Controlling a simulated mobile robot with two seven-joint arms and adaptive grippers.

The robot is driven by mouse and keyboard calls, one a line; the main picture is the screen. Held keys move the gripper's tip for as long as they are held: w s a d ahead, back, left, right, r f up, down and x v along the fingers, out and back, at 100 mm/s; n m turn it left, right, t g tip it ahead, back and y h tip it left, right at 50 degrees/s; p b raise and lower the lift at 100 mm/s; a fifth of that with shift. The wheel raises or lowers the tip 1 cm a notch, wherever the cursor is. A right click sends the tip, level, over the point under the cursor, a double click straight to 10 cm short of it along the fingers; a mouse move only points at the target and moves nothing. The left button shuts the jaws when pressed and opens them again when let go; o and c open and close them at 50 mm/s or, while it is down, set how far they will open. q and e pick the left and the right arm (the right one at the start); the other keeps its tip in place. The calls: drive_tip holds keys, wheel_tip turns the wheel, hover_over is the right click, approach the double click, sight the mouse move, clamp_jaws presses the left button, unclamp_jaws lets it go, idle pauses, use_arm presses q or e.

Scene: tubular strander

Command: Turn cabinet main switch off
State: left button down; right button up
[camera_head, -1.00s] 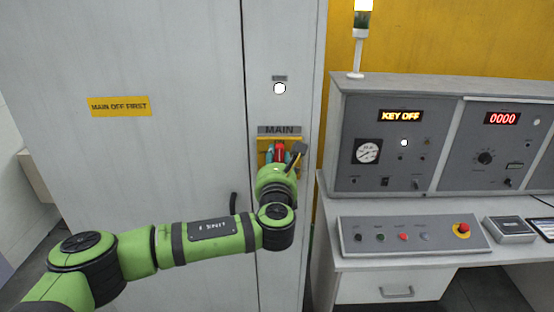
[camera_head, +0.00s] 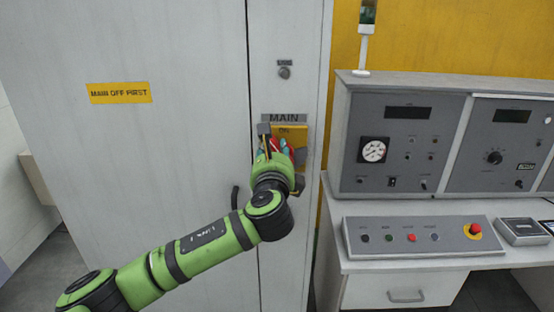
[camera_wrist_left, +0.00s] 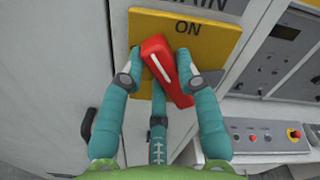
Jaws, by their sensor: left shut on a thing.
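The main switch is a red handle with a white line (camera_wrist_left: 168,70) on a yellow plate (camera_wrist_left: 205,42) marked ON, under a MAIN label (camera_head: 284,118) on the grey cabinet. In the left wrist view the handle is tilted, its upper end to the left and lower end to the right. My left gripper (camera_wrist_left: 158,78) has its teal fingers shut on the handle, one on each side. In the head view my left gripper (camera_head: 272,147) covers much of the switch. The indicator lamp (camera_head: 285,72) above it is dark. My right gripper is not in view.
A yellow MAIN OFF FIRST sign (camera_head: 120,92) is on the cabinet door, left of the switch. A black door handle (camera_head: 235,197) is below. The control desk (camera_head: 410,238) with a red emergency button (camera_head: 475,229) stands right. Its displays (camera_head: 407,113) are dark.

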use_arm(q)
drive_tip(key=n+b, duration=0.2)
drive_tip(key=n, duration=0.1)
drive_tip(key=f+n+b, duration=0.1)
drive_tip(key=n+b, duration=0.1)
drive_tip(key=n, duration=0.2)
drive_tip(key=f+n+b, duration=0.1)
drive_tip(key=n+b, duration=0.1)
drive_tip(key=n, duration=0.1)
drive_tip(key=shift+a+f+n, duration=0.25)
drive_tip(key=shift+a+n, duration=0.05)
drive_tip(key=shift+a, duration=0.05)
idle(0.4)
drive_tip(key=c, duration=0.9)
unclamp_jaws()
drive_tip(key=s, duration=1.2)
